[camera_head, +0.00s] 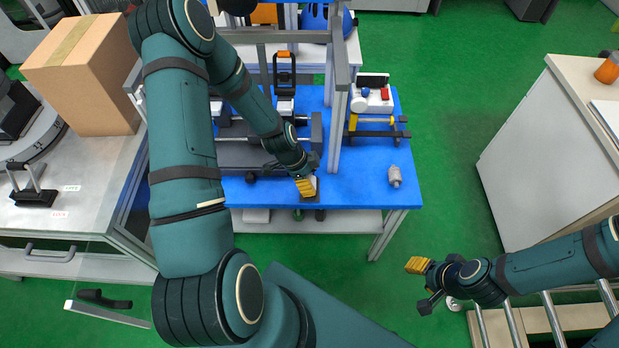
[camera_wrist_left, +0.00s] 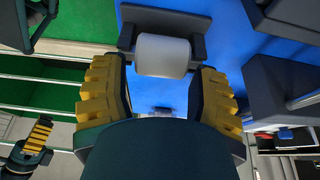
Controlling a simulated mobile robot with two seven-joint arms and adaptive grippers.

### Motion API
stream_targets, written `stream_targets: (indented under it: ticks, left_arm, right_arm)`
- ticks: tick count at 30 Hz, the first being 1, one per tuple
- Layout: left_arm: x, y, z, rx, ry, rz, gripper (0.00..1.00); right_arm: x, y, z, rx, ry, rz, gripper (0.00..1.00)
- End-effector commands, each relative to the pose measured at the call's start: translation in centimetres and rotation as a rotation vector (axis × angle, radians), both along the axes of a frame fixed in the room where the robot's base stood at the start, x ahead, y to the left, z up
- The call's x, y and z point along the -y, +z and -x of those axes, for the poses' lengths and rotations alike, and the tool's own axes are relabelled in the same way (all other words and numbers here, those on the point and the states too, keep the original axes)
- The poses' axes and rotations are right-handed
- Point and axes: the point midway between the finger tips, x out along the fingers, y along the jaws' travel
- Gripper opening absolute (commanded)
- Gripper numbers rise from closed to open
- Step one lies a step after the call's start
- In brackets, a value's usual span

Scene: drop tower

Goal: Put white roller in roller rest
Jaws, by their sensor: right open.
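The white roller (camera_wrist_left: 163,56) shows between my left fingertips in the left wrist view. It lies against a dark bracket (camera_wrist_left: 165,22) with a back plate and side pieces, which looks like the roller rest; whether the roller is fully seated in it I cannot tell. My left gripper (camera_wrist_left: 162,75) is open around the roller, with a narrow gap at each side. In the head view my left gripper (camera_head: 310,187) is low over the blue table's front edge and the roller (camera_head: 316,184) is mostly hidden. My right gripper (camera_head: 421,284) is open and empty, right of the table over the floor.
The blue table (camera_head: 350,190) carries a grey upright post (camera_head: 335,120), a yellow-and-black fixture (camera_head: 376,124) and a small grey cylinder (camera_head: 394,176). A cardboard box (camera_head: 85,75) stands on the left bench. A white cabinet (camera_head: 545,150) stands at right.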

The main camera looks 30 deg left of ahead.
Motion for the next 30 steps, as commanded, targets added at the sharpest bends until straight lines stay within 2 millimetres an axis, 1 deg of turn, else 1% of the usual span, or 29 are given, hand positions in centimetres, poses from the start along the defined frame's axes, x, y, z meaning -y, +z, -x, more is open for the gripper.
stream_targets:
  ticks: [10, 14, 17, 24, 30]
  left_arm:
    - [0.0, 0.0, 0.0, 0.000, 0.000, 0.000, 0.79]
    - [-0.3, 0.6, 0.1, 0.001, 0.000, 0.000, 0.79]
    - [-0.7, 1.8, 0.3, 0.002, 0.001, -0.001, 0.79]
    - [-2.2, 6.1, 1.2, 0.004, 0.003, -0.002, 0.79]
    - [-3.2, 9.2, 1.9, 0.002, 0.001, -0.002, 0.79]
  right_arm:
    - [0.0, 0.0, 0.0, 0.000, 0.000, 0.000, 0.47]
    - [0.0, 0.0, 0.0, 0.000, 0.000, 0.000, 0.47]
    - [0.0, 0.0, 0.0, 0.000, 0.000, 0.000, 0.47]
    - [0.0, 0.0, 0.0, 0.000, 0.000, 0.000, 0.47]
    - [0.0, 0.0, 0.0, 0.000, 0.000, 0.000, 0.47]
